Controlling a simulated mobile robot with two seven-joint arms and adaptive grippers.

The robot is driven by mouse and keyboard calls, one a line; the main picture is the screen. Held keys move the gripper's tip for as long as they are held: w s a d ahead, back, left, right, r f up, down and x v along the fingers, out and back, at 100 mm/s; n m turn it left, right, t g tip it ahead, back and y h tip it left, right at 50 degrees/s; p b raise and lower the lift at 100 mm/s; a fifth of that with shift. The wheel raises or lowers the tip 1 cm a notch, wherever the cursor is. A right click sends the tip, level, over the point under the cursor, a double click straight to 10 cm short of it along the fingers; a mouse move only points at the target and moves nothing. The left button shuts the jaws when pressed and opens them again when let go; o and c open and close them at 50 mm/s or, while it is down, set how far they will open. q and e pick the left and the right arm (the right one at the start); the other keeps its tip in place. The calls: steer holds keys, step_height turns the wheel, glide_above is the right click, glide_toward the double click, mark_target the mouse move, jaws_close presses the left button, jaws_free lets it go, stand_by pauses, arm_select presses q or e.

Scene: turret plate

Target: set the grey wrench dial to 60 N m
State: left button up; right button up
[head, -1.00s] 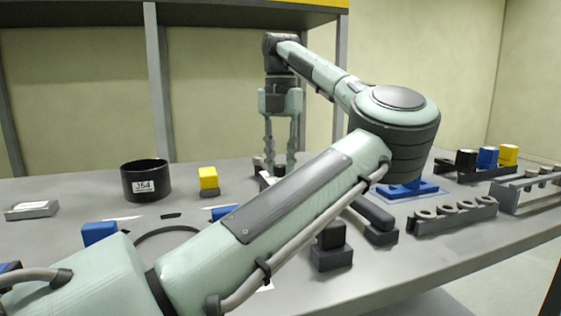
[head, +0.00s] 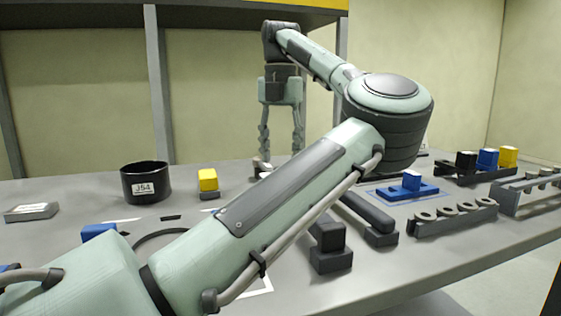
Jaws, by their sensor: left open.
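My left gripper (head: 281,150) points down over the back middle of the table. Its two fingers are spread apart and nothing shows between them. Just below its left finger a small dark and pale part (head: 261,168) sticks out from behind my left forearm; I cannot tell whether it belongs to the grey wrench. A long dark bar (head: 367,213), possibly a wrench handle, lies in a grey holder right of the forearm, partly hidden. No dial or scale can be read. My right gripper is not in view.
A black ring labelled J54 (head: 146,182) and a yellow block (head: 208,180) stand at left. A blue part (head: 411,184), a rack of grey rings (head: 453,219) and coloured blocks (head: 488,159) are at right. My forearm crosses the middle.

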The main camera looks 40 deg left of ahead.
arm_select(q)
step_height(320, 180, up, 10)
steer(key=shift+f, duration=0.25)
steer(key=shift+f, duration=0.1)
stand_by(0.5)
